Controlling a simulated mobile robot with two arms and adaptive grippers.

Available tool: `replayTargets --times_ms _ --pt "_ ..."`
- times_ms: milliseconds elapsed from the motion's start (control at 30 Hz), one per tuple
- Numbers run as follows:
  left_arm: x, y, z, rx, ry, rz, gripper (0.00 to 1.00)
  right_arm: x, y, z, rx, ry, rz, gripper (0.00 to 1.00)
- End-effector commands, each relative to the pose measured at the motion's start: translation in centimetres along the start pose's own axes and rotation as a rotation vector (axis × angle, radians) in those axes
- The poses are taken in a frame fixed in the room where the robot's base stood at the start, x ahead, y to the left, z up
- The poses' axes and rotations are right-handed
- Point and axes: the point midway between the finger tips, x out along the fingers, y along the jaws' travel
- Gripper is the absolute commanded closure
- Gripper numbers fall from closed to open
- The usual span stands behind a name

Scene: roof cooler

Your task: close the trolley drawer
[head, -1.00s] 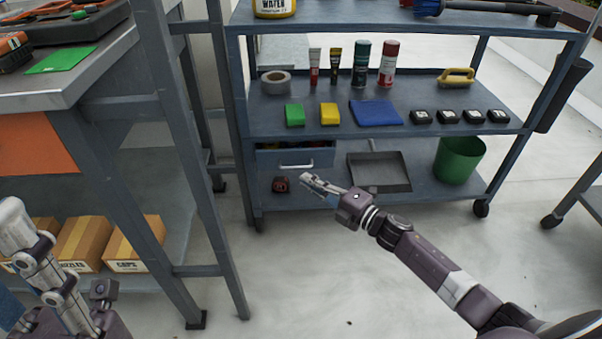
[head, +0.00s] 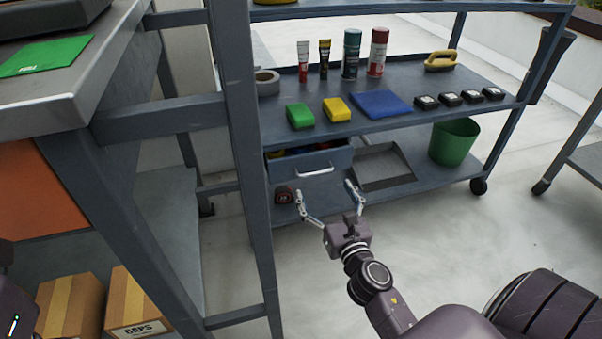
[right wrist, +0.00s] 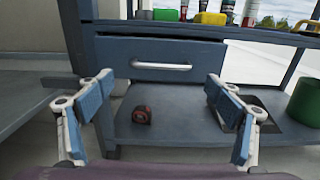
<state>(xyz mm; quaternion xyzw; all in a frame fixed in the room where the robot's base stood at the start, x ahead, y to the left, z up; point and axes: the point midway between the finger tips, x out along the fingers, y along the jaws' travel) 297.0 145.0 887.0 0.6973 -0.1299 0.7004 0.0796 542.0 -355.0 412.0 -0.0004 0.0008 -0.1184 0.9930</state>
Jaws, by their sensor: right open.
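The trolley drawer (head: 312,172) is a blue-grey drawer under the middle shelf of the trolley (head: 440,180), with a pale bar handle (head: 314,171). It stands partly pulled out; coloured items show inside over its front. In the right wrist view the drawer front (right wrist: 160,52) and its handle (right wrist: 161,66) lie straight ahead, beyond the fingers. My right gripper (head: 328,204) is open and empty, in front of and below the drawer, apart from the handle. Its spread fingers also show in the right wrist view (right wrist: 158,90). My left gripper is not in view.
A tape measure (head: 285,195) and a dark dustpan (head: 384,167) lie on the bottom shelf, near a green bucket (head: 454,143). Sponges, a blue cloth (head: 381,104) and tubes stand above. A metal workbench (head: 75,95) and a grey upright post (head: 245,150) are close on the left.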

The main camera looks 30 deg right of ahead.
Motion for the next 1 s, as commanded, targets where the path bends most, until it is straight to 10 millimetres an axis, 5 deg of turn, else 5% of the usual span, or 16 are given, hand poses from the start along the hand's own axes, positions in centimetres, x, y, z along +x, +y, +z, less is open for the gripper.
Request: replayTargets --times_ms 500,900,1000 --pt "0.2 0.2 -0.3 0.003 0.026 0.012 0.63 6.9 0.1 0.0 -0.004 -0.002 0.002 0.15" --pt "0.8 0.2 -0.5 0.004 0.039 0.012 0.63 7.6 0.1 0.1 -0.001 0.0 0.001 0.15" --pt "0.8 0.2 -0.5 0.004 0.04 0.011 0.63 7.6 0.1 0.1 -0.001 0.0 0.001 0.26"
